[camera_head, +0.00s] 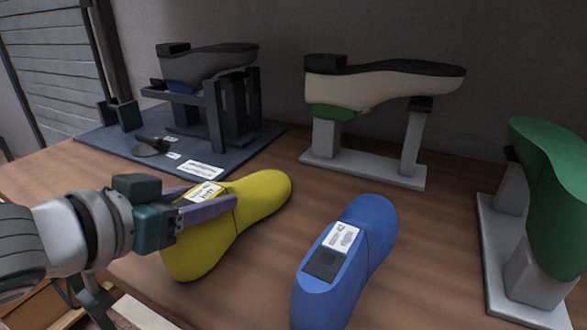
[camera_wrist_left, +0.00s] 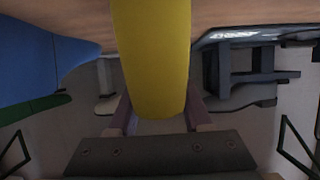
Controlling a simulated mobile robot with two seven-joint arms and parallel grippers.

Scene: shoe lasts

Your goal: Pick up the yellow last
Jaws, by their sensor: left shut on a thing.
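The yellow last (camera_head: 240,208) lies on the brown wooden table, left of the blue last, with a white label on its top. My left gripper (camera_head: 207,203) comes in from the left and is shut on the yellow last, one finger on each side of it. In the left wrist view, the yellow last (camera_wrist_left: 153,60) fills the middle between the two fingers (camera_wrist_left: 157,118). I cannot tell whether it is touching the table or slightly lifted. My right gripper is not in view.
A blue last (camera_head: 345,262) lies close on the right. A white last with a black sole (camera_head: 380,85) rests on a grey stand behind. A green last (camera_head: 555,195) stands on the right. A dark fixture (camera_head: 210,115) holds a grey last at back left.

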